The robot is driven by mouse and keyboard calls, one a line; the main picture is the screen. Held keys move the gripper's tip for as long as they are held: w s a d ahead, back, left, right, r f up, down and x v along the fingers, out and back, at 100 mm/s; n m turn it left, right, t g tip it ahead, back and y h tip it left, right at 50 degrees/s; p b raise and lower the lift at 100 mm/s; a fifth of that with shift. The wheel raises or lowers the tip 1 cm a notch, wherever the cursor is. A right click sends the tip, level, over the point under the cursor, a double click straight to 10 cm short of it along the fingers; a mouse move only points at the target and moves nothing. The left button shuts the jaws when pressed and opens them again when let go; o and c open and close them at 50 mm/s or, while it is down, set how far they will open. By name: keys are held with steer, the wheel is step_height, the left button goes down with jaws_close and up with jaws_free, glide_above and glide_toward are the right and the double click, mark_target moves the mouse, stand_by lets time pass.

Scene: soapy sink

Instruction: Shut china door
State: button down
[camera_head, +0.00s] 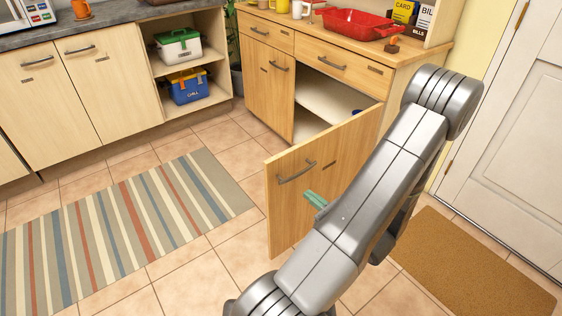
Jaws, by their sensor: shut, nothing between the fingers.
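A light wooden cabinet (330,66) stands at the back right. Its right-hand door (290,212) is swung wide open, reaching out toward me, with a grey bar handle (297,172) and a small label too small to read. I take it as the china door. Inside the opening, a pale shelf and a bit of something blue show; the door hides the rest. My gripper (314,200), with teal fingers, is shut and empty, just right of and below the handle, in front of the door face. I cannot tell whether it touches the door.
The left door (268,80) of the same cabinet is shut. A red dish rack (360,23) is on its top. A striped rug (120,235) lies on the tiles at left, and a brown mat (465,270) by the white door (515,150). Tiled floor between is clear.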

glide_toward(278, 164)
steer(key=shift+m+t+h, duration=0.3)
steer(key=shift+m+t, duration=0.1)
steer(key=x, duration=0.6)
steer(key=shift+w+a+f+b, duration=0.2)
steer(key=shift+w+a+b, duration=0.05)
steer(key=shift+a+b, duration=0.1)
